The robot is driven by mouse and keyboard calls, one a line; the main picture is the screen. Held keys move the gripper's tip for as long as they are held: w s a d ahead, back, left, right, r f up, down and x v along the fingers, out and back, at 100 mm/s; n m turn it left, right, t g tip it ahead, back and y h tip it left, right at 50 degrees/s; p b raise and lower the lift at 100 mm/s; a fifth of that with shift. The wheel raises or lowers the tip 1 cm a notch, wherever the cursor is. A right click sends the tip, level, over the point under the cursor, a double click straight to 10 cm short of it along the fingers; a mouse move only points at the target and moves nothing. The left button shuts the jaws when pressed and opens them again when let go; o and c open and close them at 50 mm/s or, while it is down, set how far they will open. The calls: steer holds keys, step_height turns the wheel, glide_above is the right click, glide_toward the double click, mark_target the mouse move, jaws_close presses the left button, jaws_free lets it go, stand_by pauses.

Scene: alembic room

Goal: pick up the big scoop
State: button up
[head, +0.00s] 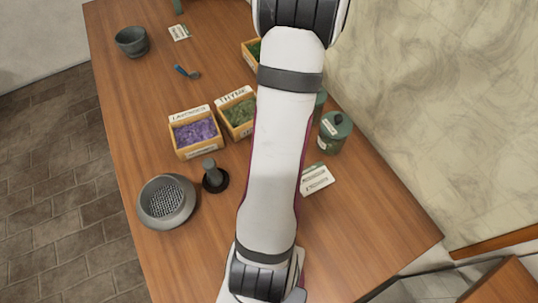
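One scoop (187,71) with a blue handle and a small grey head lies flat on the wooden table (140,100), in the upper left part of the head view. It is the only scoop I can make out, and I cannot tell whether it is the big one. Nothing touches it. My arm crosses the middle of the picture from bottom to top, to the right of the scoop. My gripper is not in view. The arm hides part of the table and the things behind it.
Wooden boxes of purple (196,135) and green herbs (239,115) stand left of my arm. A grey bowl with a mesh (167,202) and a dark upright tool (213,177) are nearer. A dark bowl (132,41) and card (179,32) are far left. A green jar (334,132) stands right.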

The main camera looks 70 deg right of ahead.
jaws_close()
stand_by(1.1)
